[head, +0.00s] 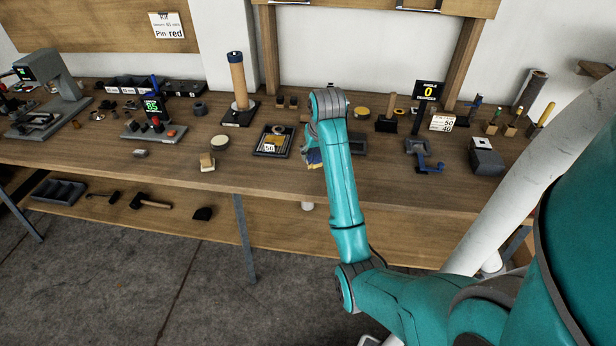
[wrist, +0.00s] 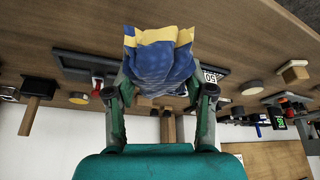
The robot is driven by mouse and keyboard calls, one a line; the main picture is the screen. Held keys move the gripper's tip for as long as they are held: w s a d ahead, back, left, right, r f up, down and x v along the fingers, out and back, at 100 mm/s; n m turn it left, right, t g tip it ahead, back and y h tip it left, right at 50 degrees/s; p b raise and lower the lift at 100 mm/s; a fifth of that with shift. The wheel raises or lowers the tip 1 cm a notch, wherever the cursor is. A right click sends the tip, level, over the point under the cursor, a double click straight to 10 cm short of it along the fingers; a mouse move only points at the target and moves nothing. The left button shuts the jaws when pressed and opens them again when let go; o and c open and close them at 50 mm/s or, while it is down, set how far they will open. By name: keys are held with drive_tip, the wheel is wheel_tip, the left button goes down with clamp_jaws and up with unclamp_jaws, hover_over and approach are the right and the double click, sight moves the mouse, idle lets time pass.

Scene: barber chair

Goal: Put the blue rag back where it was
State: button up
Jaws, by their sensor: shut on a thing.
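The blue rag (wrist: 160,65) has yellow edges and hangs bunched between the fingers of my gripper (wrist: 160,92) in the wrist view. My gripper is shut on it. In the head view a small part of the blue rag (head: 314,158) shows beside the end of my arm, above the front part of the workbench (head: 270,185). My arm hides most of my gripper (head: 308,148) there. I cannot tell whether the rag touches the bench.
A black tray (head: 258,152) with a "50" card lies just left of the rag. A dark tray (head: 360,143) sits right of my arm. A blue and grey vise (head: 425,160) stands farther right. Bare bench lies along the front edge.

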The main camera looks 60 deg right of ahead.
sight(316, 178)
drive_tip(key=shift+s+d+r, duration=0.15)
drive_tip(key=shift+d+r, duration=0.05)
drive_tip(key=shift+d, duration=0.2)
drive_tip(key=shift+d+f, duration=0.1)
drive_tip(key=shift+f, duration=4.7)
drive_tip(key=shift+f, duration=0.1)
drive_tip(key=o, duration=1)
